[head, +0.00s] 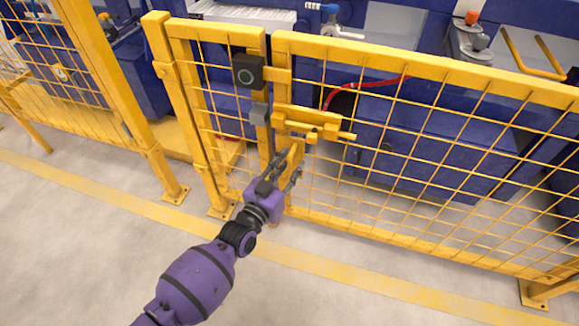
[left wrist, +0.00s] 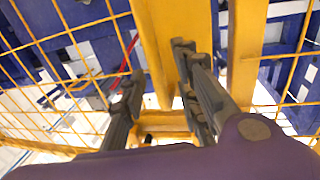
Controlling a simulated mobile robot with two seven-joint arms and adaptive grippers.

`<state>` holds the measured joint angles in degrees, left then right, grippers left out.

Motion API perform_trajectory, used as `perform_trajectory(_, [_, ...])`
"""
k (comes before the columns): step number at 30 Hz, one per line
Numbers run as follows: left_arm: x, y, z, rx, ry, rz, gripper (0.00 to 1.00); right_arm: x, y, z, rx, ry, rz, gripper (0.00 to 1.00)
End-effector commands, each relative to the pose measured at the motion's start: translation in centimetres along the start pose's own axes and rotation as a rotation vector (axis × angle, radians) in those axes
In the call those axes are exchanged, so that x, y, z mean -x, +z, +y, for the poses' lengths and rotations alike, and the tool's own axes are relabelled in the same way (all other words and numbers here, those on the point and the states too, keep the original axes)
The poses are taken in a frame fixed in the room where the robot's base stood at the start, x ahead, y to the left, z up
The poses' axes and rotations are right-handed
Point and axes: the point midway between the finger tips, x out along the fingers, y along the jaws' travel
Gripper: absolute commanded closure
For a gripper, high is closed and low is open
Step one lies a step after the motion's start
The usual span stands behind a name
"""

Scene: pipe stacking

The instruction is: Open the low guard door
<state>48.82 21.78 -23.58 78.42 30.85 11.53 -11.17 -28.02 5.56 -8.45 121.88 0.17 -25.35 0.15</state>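The low guard door is a yellow mesh panel (head: 400,76) in the head view, right of a narrower yellow mesh panel (head: 212,26). A yellow sliding latch (head: 305,122) sits near the seam between them. A yellow handle piece (head: 293,155) hangs below the latch. My left gripper (head: 283,163) is at this handle piece, its fingers spread. In the left wrist view the two fingers (left wrist: 158,65) stand apart, with a yellow bar (left wrist: 158,30) between their tips. I cannot tell whether they touch it. My right gripper is not in view.
A black lock box (head: 248,70) is on the narrow panel's post. Blue machinery (head: 430,140) and a red cable (head: 345,90) are behind the mesh. A yellow floor stripe (head: 340,278) runs along the fence. The grey floor in front (head: 330,305) is clear.

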Motion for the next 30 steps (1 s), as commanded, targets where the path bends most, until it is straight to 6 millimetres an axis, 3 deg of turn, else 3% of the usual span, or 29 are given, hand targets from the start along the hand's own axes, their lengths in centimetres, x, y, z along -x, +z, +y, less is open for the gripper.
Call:
perform_trajectory(6, [-0.04, -0.02, 0.00, 0.001, 0.000, 0.000, 0.71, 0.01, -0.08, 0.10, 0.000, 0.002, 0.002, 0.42])
perform_trajectory(13, [-0.02, 0.00, 0.05, 0.001, 0.000, -0.001, 1.00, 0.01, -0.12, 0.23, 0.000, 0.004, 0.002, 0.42])
perform_trajectory(30, [0.22, 0.08, 0.75, -0.002, 0.002, -0.003, 1.00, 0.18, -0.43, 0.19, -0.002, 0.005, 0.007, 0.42])
